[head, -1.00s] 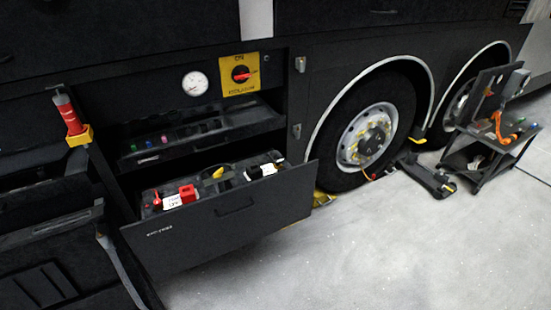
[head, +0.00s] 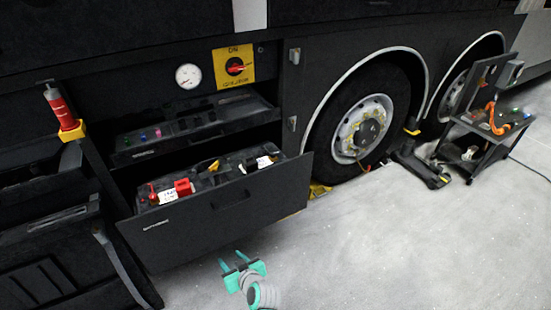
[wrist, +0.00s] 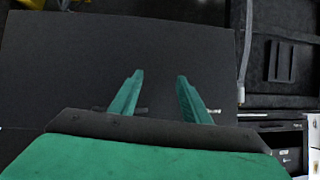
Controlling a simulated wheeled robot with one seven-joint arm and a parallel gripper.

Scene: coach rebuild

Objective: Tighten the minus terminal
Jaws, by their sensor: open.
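The open battery drawer (head: 228,204) holds dark batteries with a red terminal cover (head: 184,187), a yellow piece (head: 208,166) and white labels, one by the red cover and one at the right end (head: 264,161). The minus terminal is too small to make out for certain; the drawer front hides the lower parts. My green-fingered gripper (head: 232,259) is open and empty, low in front of the drawer and apart from the batteries. In the wrist view my gripper (wrist: 160,76) has its two fingers spread before the dark drawer front (wrist: 75,60).
A shelf (head: 195,130) with small coloured knobs sits above the drawer. A yellow switch plate (head: 233,53) and a round gauge (head: 188,76) are higher. A red-handled tool (head: 60,106) stands at the left. The wheel (head: 362,128) and a cart (head: 485,140) are right. Floor in front is clear.

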